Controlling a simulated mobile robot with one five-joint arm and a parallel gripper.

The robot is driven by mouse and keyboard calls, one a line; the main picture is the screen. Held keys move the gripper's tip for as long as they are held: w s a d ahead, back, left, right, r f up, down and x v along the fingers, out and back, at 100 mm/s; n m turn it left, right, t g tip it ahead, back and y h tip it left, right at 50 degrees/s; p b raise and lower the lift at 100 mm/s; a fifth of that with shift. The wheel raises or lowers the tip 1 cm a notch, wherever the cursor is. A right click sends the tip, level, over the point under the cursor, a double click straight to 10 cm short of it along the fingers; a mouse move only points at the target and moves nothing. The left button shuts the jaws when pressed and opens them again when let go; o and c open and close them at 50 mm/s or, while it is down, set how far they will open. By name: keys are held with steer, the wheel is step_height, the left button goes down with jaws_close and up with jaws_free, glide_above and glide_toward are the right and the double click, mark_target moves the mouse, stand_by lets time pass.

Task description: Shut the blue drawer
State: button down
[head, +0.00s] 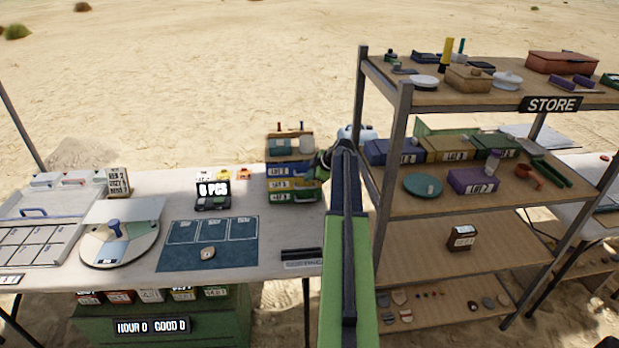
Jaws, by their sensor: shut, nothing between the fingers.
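A small drawer unit (268,151) stands on the table's back right, with blue, yellow and green fronts stacked one above another. The blue drawer (276,170) is the top one and bears a white lot label. Whether it stands out from the unit is too small to tell. My gripper (323,162) is at the unit's right side, close to the blue drawer's right end, and is shut and empty. I cannot tell whether it touches the drawer. My arm hides the area right of the unit.
A wooden store shelf (430,235) with metal posts stands close on the right, carrying boxes and dishes.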

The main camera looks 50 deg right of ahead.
steer(key=s+a+r+p, duration=0.2)
steer(key=s+r+p, duration=0.6)
steer(key=s, duration=0.1)
steer(key=w+a+f+n+y, duration=0.1)
steer(key=w+a+n, duration=0.1)
steer(key=w+a, duration=0.55)
steer(key=w+a+n+y, duration=0.15)
steer(key=w+a, duration=0.35)
steer(key=a, duration=0.6)
steer(key=w+a+f+n+g+y, duration=0.1)
steer(key=a, duration=1)
steer(key=w+a+f+n+g, duration=0.1)
steer(key=w+a+g, duration=0.1)
steer(key=a, duration=0.9)
steer(key=s+a+f+m+g, duration=0.1)
steer(key=s+a, duration=0.3)
steer(key=a, duration=0.4)
steer(key=s+a+f+m+g, duration=0.15)
steer(key=s+a, duration=0.25)
steer(key=a, duration=0.5)
steer(key=s+d+m+g+h, duration=0.1)
steer(key=s+m+g+h, duration=0.1)
steer(key=s+m, duration=0.7)
steer(key=m+h, duration=0.1)
steer(key=m, duration=0.1)
steer(key=shift+d+f+m+b, duration=0.25)
steer(key=shift+f+m+b, duration=0.05)
steer(key=shift+f+b, duration=0.1)
